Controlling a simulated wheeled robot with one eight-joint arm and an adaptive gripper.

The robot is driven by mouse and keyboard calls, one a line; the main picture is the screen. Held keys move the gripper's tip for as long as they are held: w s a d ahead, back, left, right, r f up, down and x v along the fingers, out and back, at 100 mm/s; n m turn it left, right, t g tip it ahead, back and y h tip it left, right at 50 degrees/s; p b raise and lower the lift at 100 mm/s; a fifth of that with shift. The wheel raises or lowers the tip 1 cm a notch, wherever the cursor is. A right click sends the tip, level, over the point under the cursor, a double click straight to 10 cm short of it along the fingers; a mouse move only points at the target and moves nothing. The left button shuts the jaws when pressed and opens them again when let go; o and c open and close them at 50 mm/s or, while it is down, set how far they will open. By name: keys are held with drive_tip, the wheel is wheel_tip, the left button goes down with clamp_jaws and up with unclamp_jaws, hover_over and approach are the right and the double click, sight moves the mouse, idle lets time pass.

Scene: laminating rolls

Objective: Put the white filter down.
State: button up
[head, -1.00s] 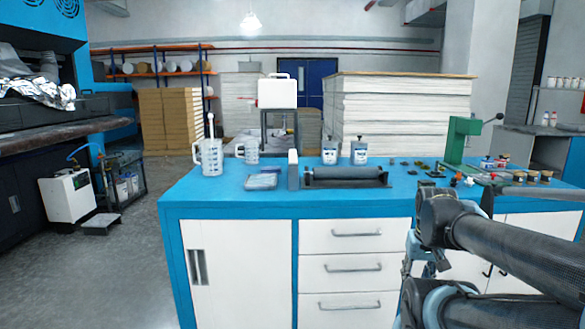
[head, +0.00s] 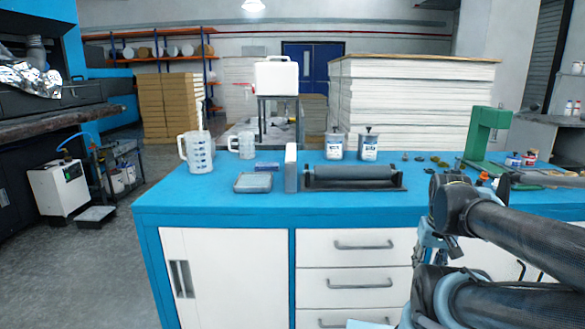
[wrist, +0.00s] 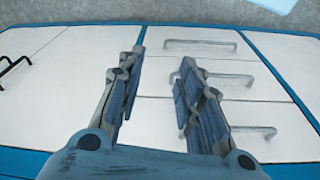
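No object that I can name for sure as the white filter shows. My gripper (wrist: 164,58) is open in the wrist view, its two fingers apart with only cabinet front between them. In the head view my gripper hangs in front of the cabinet's drawers, below the blue worktop (head: 215,208), partly hidden by my arm. A narrow white upright block (head: 291,167) stands on the worktop beside a dark roller (head: 352,173). A flat pale tray (head: 253,183) lies left of that block. I cannot tell whether either is the filter.
Two clear measuring jugs (head: 199,153) stand at the worktop's left. Two labelled cans (head: 368,146) stand behind the roller. A green press (head: 484,138) and several small jars are at the right. The worktop's front left strip is clear.

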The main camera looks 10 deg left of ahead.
drive_tip(key=o, duration=0.4)
drive_tip(key=shift+s+r, duration=0.2)
drive_tip(key=shift+s, duration=0.05)
drive_tip(key=shift+o, duration=0.2)
drive_tip(key=w+a+r+t+h, duration=0.1)
drive_tip(key=w+a+r, duration=0.3)
drive_tip(key=w+r, duration=0.5)
drive_tip(key=shift+a+r+n, duration=0.2)
drive_tip(key=shift+r+n, duration=0.1)
drive_tip(key=shift+r, duration=0.15)
drive_tip(key=w+a+r, duration=0.2)
drive_tip(key=a, duration=0.1)
drive_tip(key=w+a+r+t, duration=0.1)
drive_tip(key=w+a+r, duration=0.2)
drive_tip(key=w+a+r+t, duration=0.1)
drive_tip(key=w+a+r, duration=0.1)
drive_tip(key=shift+w+a+r+n, duration=0.15)
drive_tip(key=shift+a+r+n, duration=0.15)
drive_tip(key=shift+a+r, duration=0.1)
drive_tip(key=w+a+r+t+y, duration=0.1)
drive_tip(key=w+a+r, duration=0.1)
drive_tip(key=a+r, duration=0.35)
drive_tip(key=w+a+r+t, duration=0.1)
drive_tip(key=w+a+r, duration=0.1)
drive_tip(key=a, duration=0.6)
drive_tip(key=n+t+y, duration=0.1)
drive_tip(key=t+y, duration=0.1)
approach(291, 152)
drive_tip(key=x, duration=1.1)
drive_tip(key=shift+w, duration=0.2)
